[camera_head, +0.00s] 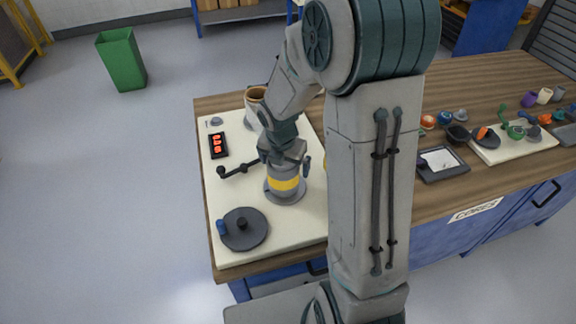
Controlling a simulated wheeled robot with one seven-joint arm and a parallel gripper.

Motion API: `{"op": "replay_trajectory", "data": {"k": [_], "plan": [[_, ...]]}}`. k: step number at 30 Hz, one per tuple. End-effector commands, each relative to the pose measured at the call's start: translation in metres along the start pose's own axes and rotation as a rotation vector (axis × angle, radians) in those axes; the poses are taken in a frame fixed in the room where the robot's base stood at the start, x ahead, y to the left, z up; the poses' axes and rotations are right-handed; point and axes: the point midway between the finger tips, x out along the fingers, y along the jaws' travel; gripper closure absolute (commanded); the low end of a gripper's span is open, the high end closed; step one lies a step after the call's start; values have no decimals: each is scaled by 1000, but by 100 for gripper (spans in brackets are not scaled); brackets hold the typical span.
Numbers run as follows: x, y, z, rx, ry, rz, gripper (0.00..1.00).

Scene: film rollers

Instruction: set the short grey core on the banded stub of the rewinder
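The rewinder's cream board (222,188) lies on the near left end of the wooden table. On it stands a grey upright with a yellow band (284,185) and a round grey flange at its foot (289,197); this looks like the banded stub. My gripper (285,163) points down directly over its top. A grey cylindrical part (284,172) shows between the gripper and the yellow band. I cannot tell whether this is the short grey core or the stub's own top. The finger grip is too small and covered to read.
The board also carries a tan roll (256,96), a red-lit display (218,145), a black crank (238,170) and a dark disc with a blue knob (243,229). My arm hides the board's right side. Trays and several small coloured parts (500,140) lie to the right.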

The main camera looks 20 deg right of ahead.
Motion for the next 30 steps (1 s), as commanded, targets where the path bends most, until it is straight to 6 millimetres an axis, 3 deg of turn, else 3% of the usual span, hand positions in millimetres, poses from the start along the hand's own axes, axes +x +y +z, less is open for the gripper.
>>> {"op": "replay_trajectory", "data": {"k": [1, 3, 11, 14, 24, 30], "plan": [[22, -12, -18, -7, 51, -42, 1], [25, -10, -17, -7, 53, -45, 1], [12, -6, -11, -6, 50, -42, 1], [-8, -7, -12, -6, 42, -34, 1], [-108, -26, -30, 2, -16, 13, 1], [-144, -25, -26, 5, -24, 20, 1]]}}
